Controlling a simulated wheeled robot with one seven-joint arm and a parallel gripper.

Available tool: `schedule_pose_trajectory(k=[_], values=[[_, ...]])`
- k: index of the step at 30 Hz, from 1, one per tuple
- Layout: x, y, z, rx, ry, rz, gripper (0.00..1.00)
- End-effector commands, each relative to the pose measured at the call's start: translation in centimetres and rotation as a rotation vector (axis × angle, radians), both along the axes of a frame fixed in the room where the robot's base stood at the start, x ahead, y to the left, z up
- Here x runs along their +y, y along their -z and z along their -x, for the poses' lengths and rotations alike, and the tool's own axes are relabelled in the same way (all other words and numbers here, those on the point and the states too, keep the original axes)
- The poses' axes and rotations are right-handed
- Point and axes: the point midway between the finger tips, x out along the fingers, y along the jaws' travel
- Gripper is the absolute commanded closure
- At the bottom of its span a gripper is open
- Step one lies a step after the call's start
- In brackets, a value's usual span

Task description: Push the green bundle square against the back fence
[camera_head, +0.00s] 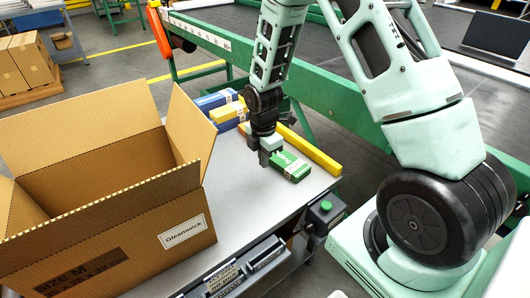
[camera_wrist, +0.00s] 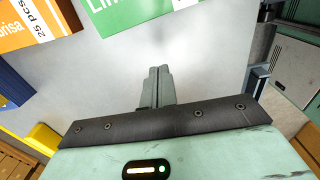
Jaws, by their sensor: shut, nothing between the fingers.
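The green bundle (camera_head: 291,167) lies flat on the grey table near its right end. A yellow bar, which looks like the back fence (camera_head: 318,156), runs behind it, with a narrow strip of table seeming to show between them. My gripper (camera_head: 264,160) points down at the bundle's left end, shut and empty. In the wrist view the green bundle (camera_wrist: 140,14) is cut off by the top edge. The shut fingers (camera_wrist: 160,72) point toward it, with bare table showing between. Whether the fingertips touch the table cannot be told.
A large open carton (camera_head: 120,205) fills the left. A green button box (camera_head: 326,210) sits at the front right edge.

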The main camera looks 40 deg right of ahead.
Motion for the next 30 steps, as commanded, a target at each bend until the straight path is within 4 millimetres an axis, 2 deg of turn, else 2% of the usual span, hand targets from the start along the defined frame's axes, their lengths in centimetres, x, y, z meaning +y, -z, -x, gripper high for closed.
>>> schedule_pose_trajectory(k=[1, 3, 8, 12, 16, 30], values=[[0.0, 1.4, 0.1, 0.006, -0.001, 0.000, 1.00], [0.0, 2.8, 0.1, 0.005, 0.000, 0.000, 1.00], [-0.2, 5.7, 0.0, 0.002, 0.002, 0.001, 1.00], [-2.6, 5.2, -0.1, -0.001, 0.007, 0.001, 1.00], [-3.6, 5.2, -0.1, -0.001, 0.004, 0.001, 1.00], [-4.2, 5.1, -0.1, 0.000, 0.002, 0.000, 1.00]])
